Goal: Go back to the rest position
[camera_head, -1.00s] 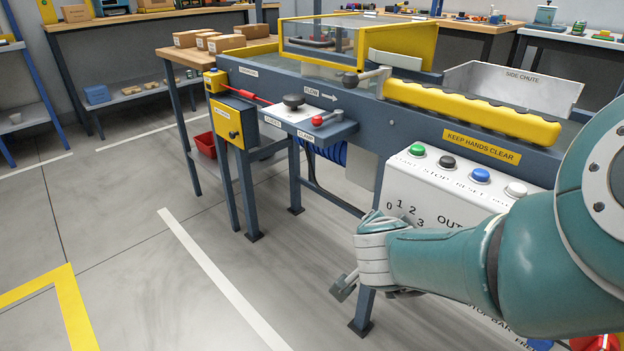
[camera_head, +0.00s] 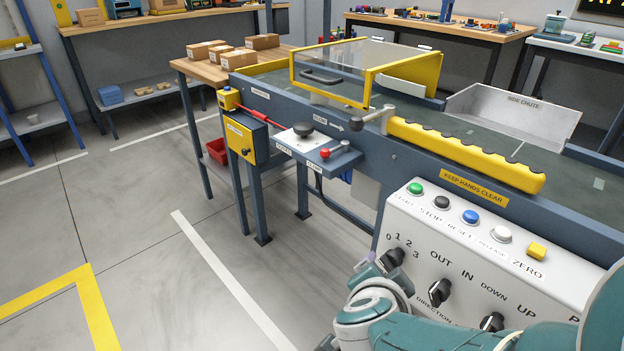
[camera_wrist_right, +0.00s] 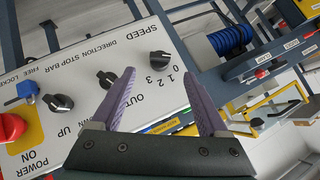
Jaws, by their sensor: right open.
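My right arm reaches in from the lower right of the head view, with its wrist (camera_head: 368,305) in front of the white control panel (camera_head: 465,265). My right gripper (camera_wrist_right: 168,98) shows in the right wrist view with its two purple fingers apart and nothing between them. The panel's knobs, including the speed knob (camera_wrist_right: 160,60), lie beyond the fingers in that view. The fingertips are mostly hidden in the head view. My left gripper is in neither view.
The conveyor (camera_head: 365,135) carries a yellow-framed clear guard (camera_head: 335,72) and a long yellow bar (camera_head: 465,155). Cardboard boxes (camera_head: 262,41) sit on the wooden table behind. A side chute (camera_head: 510,112) stands at right. The floor (camera_head: 130,225) at left is clear.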

